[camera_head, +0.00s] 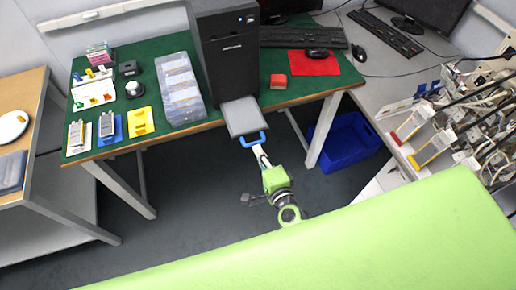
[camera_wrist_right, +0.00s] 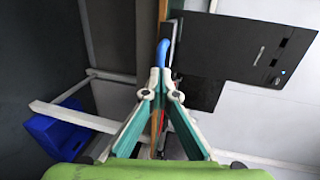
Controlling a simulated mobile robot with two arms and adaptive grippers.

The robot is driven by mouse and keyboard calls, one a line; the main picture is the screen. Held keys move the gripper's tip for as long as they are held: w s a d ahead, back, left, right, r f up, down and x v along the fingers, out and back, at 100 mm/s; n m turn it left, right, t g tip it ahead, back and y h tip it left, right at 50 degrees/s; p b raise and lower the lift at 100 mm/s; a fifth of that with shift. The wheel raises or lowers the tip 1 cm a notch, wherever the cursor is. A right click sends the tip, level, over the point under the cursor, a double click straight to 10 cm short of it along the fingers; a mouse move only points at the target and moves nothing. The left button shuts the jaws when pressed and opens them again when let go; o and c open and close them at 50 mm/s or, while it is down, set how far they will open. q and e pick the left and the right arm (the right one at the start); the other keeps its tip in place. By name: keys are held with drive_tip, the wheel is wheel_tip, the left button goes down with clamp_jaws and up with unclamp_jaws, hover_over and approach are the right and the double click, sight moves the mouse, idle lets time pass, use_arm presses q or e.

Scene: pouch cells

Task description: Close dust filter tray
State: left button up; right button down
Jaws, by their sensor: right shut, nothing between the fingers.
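The dust filter tray (camera_head: 243,117) is a flat grey plate sticking out from the bottom front of the black computer tower (camera_head: 229,55), past the table's front edge. Its blue handle (camera_head: 252,140) is at the outer end. My right gripper (camera_head: 260,152) is shut and empty, with its tips right at the handle. In the right wrist view the shut fingertips (camera_wrist_right: 160,78) point at the blue handle (camera_wrist_right: 162,52), with the tower (camera_wrist_right: 240,60) beyond. I cannot tell whether the tips touch the handle. My left gripper is not in view.
The green-topped table (camera_head: 215,132) carries a clear box (camera_head: 180,90), small coloured holders, a keyboard (camera_head: 302,37) and a mouse on a red mat (camera_head: 313,66). A blue crate (camera_head: 345,142) stands on the floor under it. The floor in front is free.

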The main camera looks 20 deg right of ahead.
sight(242, 115)
drive_tip(key=shift+w+f, duration=0.1)
drive_tip(key=shift+w, duration=0.3)
drive_tip(key=r+x, duration=0.1)
drive_tip(key=x, duration=0.4)
drive_tip(key=r+b+x, duration=0.1)
drive_tip(key=x, duration=0.4)
drive_tip(key=r+b+x, duration=0.1)
drive_tip(key=x, duration=0.4)
drive_tip(key=shift+w+d, duration=0.1)
drive_tip(key=shift+w, duration=0.85)
drive_tip(key=shift+r, duration=0.25)
drive_tip(key=shift+r, duration=0.1)
